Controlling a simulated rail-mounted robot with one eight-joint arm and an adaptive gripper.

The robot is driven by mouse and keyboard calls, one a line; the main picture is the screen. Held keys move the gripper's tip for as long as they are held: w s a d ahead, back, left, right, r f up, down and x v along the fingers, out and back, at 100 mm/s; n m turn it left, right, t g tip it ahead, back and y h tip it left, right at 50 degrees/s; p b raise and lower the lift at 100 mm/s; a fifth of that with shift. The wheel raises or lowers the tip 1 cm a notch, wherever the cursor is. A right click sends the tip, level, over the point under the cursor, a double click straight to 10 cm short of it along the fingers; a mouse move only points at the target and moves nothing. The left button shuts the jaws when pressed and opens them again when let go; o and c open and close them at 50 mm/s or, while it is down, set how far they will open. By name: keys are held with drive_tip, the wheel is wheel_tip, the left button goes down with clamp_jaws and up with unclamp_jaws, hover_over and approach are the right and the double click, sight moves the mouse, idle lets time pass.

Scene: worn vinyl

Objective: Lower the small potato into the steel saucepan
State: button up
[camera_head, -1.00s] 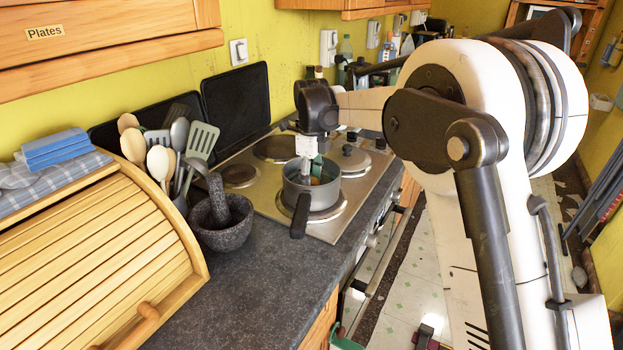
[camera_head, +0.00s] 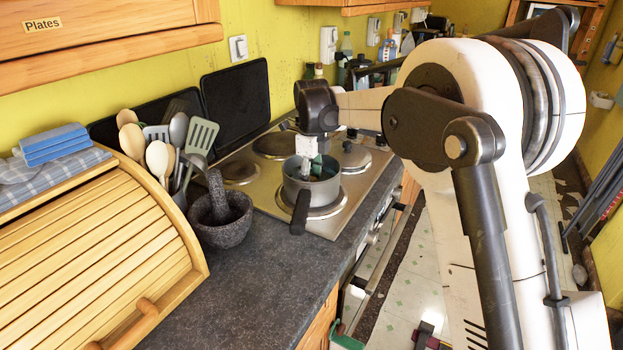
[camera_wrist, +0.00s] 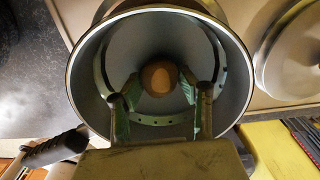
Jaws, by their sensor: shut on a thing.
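The steel saucepan (camera_head: 302,194) stands on a front burner of the hob, its dark handle pointing toward the counter's front. My gripper (camera_head: 313,170) points down into it, with its fingers partly below the rim. In the wrist view my gripper (camera_wrist: 160,84) has its green-padded fingers closed on the small brown potato (camera_wrist: 160,77) from both sides. The potato is inside the saucepan's (camera_wrist: 88,65) round wall, near the middle. Whether it touches the bottom I cannot tell. In the head view the potato is hidden.
The other hob plates (camera_head: 273,146) look bare. A stone mortar with pestle (camera_head: 222,222), a utensil pot and a wooden bread bin (camera_head: 95,250) stand to the left. Dark counter lies clear in front.

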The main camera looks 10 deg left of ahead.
sight(312, 178)
drive_tip(key=o, duration=1.3)
drive_tip(key=shift+r, duration=0.15)
wheel_tip(312, 178, up, 12)
drive_tip(key=s+d+r+n+t, duration=0.2)
drive_tip(key=s+d+r+n, duration=0.35)
drive_tip(key=d, duration=0.45)
drive_tip(key=s+d+n+t, duration=0.2)
drive_tip(key=s+d+n, duration=0.3)
drive_tip(key=s+d, duration=0.55)
drive_tip(key=s+d+f+n+t, duration=0.1)
drive_tip(key=s+d+f+n, duration=0.2)
drive_tip(key=s, duration=0.4)
drive_tip(key=s+d+f+n+t, duration=0.1)
drive_tip(key=s+d+f+n, duration=0.3)
drive_tip(key=s, duration=0.3)
drive_tip(key=s+d+f+n+t, duration=0.1)
drive_tip(key=s+d+f+n, duration=0.3)
drive_tip(key=s, duration=0.3)
drive_tip(key=shift+s, duration=0.15)
